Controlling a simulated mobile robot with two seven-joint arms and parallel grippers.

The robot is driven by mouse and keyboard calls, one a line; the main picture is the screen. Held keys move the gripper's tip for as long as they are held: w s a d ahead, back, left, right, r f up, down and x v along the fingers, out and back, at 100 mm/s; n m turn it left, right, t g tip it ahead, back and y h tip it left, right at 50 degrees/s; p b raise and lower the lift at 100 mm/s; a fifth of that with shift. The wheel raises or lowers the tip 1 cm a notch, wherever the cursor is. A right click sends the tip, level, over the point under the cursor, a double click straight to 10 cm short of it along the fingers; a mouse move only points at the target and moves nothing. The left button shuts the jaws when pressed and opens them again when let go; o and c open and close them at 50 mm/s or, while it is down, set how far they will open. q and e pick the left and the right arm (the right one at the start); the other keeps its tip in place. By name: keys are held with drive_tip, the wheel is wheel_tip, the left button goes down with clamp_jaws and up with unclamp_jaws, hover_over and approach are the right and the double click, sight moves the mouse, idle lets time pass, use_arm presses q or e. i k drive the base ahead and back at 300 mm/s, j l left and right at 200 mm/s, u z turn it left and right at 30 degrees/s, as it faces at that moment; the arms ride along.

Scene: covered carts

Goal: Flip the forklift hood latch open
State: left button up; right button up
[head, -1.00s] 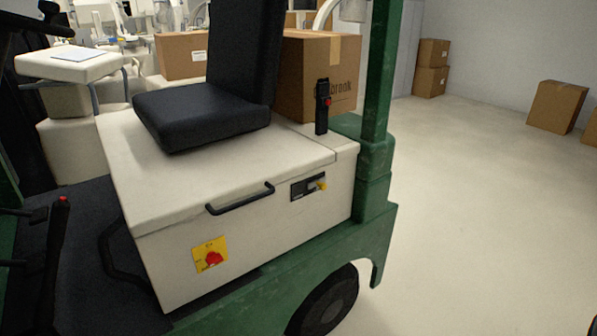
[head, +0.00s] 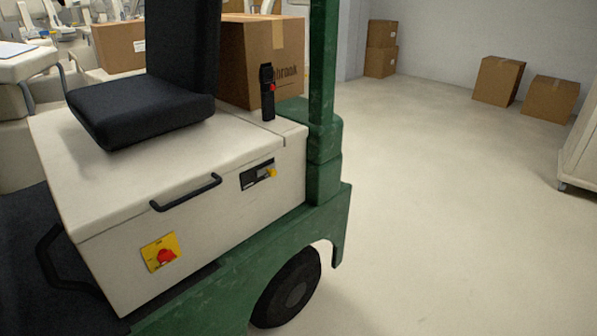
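The forklift hood (head: 110,178) is a cream-white box lid under a black seat (head: 140,108), and it lies closed on the body. A black handle (head: 186,192) runs along the hood's front side edge. A yellow plate with a red rotary switch (head: 163,254) is lower left on the same panel. Neither of my grippers shows in the head view.
The green forklift frame and post (head: 324,120) stand right of the hood, above a black wheel (head: 287,288). Cardboard boxes (head: 497,80) lie along the back wall. A pale cart (head: 582,155) is at the right edge. The floor right of the forklift is open.

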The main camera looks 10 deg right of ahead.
sight(270, 168)
drive_tip(key=i+l+u, duration=0.1)
drive_tip(key=u, duration=0.3)
drive_tip(key=i+l+u, duration=0.1)
drive_tip(key=l+u, duration=0.15)
drive_tip(key=u, duration=0.2)
drive_tip(key=i+l+u, duration=0.2)
drive_tip(key=l, duration=0.25)
drive_tip(key=l+u, duration=0.2)
drive_tip(key=l, duration=0.2)
drive_tip(key=l+u, duration=0.15)
drive_tip(key=l, duration=0.75)
drive_tip(key=i+l, duration=0.1)
drive_tip(key=l, duration=0.7)
drive_tip(key=i+l, duration=0.1)
drive_tip(key=l, duration=0.7)
drive_tip(key=l+u, duration=0.1)
drive_tip(key=l, duration=0.7)
drive_tip(key=i, duration=0.05)
